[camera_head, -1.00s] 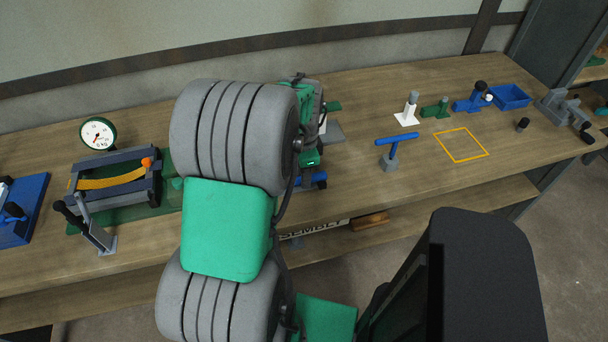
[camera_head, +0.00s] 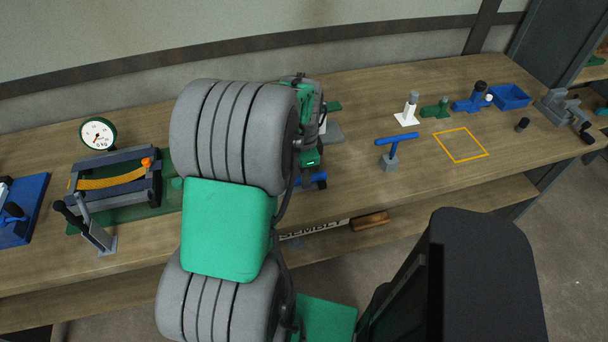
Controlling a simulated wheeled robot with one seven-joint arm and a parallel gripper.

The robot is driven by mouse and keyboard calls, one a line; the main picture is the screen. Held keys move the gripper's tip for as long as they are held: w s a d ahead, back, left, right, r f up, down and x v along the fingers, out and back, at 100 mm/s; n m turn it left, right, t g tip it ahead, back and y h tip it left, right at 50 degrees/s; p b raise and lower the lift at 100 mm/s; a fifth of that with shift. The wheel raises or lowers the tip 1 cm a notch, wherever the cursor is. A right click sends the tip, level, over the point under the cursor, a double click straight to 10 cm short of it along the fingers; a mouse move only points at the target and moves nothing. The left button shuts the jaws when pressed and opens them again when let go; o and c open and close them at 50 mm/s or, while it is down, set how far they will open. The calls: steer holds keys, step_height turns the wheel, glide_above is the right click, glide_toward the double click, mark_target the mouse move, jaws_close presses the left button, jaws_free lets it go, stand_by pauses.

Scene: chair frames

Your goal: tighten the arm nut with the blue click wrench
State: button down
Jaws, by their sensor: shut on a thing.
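My gripper (camera_head: 311,162) is above the middle of the bench, largely hidden behind my own arm. It is shut on a blue tool (camera_head: 319,181), which I take for the blue click wrench; only a small blue part with dark spots shows below the hand. The arm nut is not visible; my arm covers that area. To the left, a grey frame (camera_head: 153,185) with a yellow-orange curved strip stands on a green base (camera_head: 135,213). A blue T-shaped handle on a grey block (camera_head: 390,163) stands to the right of my gripper.
A dial gauge (camera_head: 98,134) stands behind the frame, and a grey lever with a black grip (camera_head: 98,237) in front. A blue fixture (camera_head: 22,225) is far left. Right are a white-based post (camera_head: 407,118), green and blue pieces, a blue bin (camera_head: 510,97) and a bare yellow-outlined square (camera_head: 461,155).

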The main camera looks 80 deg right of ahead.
steer(key=shift+r+p, duration=1.9)
steer(key=shift+r, duration=0.65)
